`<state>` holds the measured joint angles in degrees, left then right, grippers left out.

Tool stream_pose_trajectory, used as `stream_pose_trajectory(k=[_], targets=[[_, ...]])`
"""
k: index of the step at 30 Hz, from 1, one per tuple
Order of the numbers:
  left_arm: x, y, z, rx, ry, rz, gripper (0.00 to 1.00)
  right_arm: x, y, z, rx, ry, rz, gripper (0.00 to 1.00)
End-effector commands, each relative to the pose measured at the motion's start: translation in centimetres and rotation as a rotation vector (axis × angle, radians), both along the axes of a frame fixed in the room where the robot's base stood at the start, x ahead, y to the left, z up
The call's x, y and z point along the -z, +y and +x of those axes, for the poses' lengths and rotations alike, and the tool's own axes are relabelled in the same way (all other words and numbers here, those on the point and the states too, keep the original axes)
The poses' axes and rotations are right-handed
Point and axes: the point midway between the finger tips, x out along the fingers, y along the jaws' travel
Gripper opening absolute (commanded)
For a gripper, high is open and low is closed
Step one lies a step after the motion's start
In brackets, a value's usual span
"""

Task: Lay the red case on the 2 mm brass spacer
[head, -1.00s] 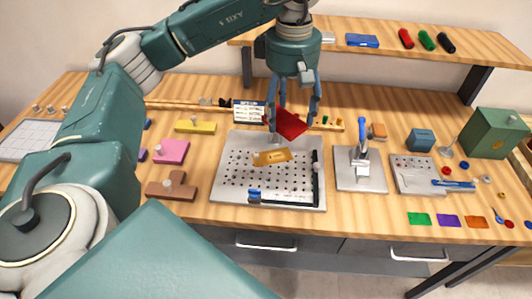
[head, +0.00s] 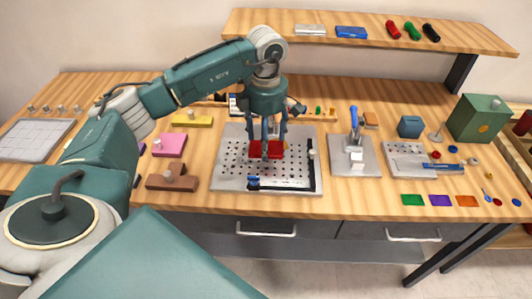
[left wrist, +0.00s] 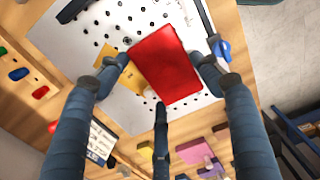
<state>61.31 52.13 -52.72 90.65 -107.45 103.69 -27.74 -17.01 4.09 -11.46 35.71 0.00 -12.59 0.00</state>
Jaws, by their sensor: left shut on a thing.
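My left gripper (head: 266,143) points down over the perforated plate (head: 228,172) and is shut on the red case (head: 258,151). In the left wrist view the red case (left wrist: 166,64) lies flat and tilted between the fingers (left wrist: 160,75). The brass spacer (left wrist: 122,73) shows beside and partly under the case, turned at a different angle. In the head view the case and fingers hide most of the spacer. I cannot tell whether the case touches the spacer. My right gripper is not in view.
A black stop bar (head: 311,165) and a blue-ended slide (head: 253,182) edge the plate. A stand with a blue lever (head: 354,118) is to its right. Pink (head: 169,145) and brown (head: 172,180) blocks lie to its left.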

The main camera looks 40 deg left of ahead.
Motion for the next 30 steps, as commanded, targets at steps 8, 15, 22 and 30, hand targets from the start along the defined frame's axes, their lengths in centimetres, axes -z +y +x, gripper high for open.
stream_pose_trajectory(k=[8, 15, 22, 30], targets=[[2.8, 0.0, 0.0, 0.001, 0.001, 0.0, 0.39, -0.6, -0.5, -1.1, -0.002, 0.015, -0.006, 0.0], [6.0, -0.1, 0.0, 0.002, 0.001, -0.001, 0.39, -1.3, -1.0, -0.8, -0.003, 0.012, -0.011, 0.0], [6.4, -0.1, 0.0, 0.002, -0.001, 0.0, 0.39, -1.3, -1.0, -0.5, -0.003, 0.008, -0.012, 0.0], [6.6, 0.0, 0.0, 0.002, 0.0, 0.0, 0.81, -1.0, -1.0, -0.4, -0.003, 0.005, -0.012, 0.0]])
